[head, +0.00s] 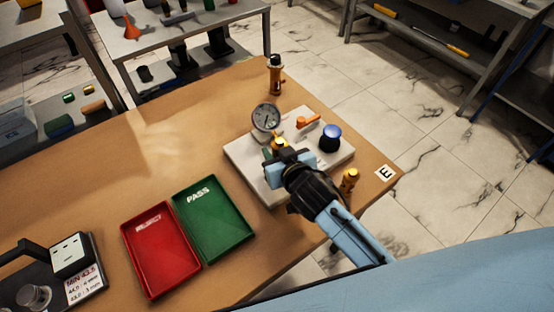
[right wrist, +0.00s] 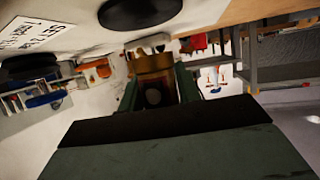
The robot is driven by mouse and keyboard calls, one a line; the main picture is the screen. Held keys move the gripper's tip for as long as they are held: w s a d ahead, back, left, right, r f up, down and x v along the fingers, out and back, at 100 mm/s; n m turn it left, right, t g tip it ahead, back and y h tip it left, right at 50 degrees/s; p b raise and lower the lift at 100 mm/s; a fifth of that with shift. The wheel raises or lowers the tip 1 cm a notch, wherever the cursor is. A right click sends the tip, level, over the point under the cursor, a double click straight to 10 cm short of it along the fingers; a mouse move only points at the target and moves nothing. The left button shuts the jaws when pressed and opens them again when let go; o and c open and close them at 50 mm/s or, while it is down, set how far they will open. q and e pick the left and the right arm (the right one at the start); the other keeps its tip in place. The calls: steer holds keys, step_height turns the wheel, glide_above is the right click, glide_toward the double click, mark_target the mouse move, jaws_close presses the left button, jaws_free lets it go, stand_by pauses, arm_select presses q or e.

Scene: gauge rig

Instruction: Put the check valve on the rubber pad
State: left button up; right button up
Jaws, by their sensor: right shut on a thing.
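My right gripper (head: 284,158) is over the light grey rig plate. In the right wrist view its fingers (right wrist: 158,95) are shut on a brass fitting (right wrist: 153,72), a short cylinder. Its brass end (head: 279,144) shows in the head view beyond the fingers. I cannot tell whether it is seated in the rig or clear of it. Another brass fitting (head: 349,180) stands by the plate's right front edge, and a brass and black one (head: 275,78) stands at the table's back edge. I cannot tell which is the check valve. I cannot make out a rubber pad. My left gripper is out of view.
The rig plate (head: 240,160) carries a dial gauge (head: 266,118), an orange lever (head: 308,121) and a blue-topped black knob (head: 330,138). A red tray (head: 160,250) and a green PASS tray (head: 214,222) lie left. A dark measuring device (head: 50,275) stands far left.

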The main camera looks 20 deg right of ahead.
step_height(320, 180, down, 3)
steer(key=shift+r+b, duration=0.15)
steer(key=shift+b, duration=0.2)
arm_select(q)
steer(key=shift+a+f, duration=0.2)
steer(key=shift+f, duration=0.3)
arm_select(e)
steer(key=o, duration=0.7)
steer(key=shift+c, duration=0.2)
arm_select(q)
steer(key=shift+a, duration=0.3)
arm_select(e)
steer(key=o, duration=0.4)
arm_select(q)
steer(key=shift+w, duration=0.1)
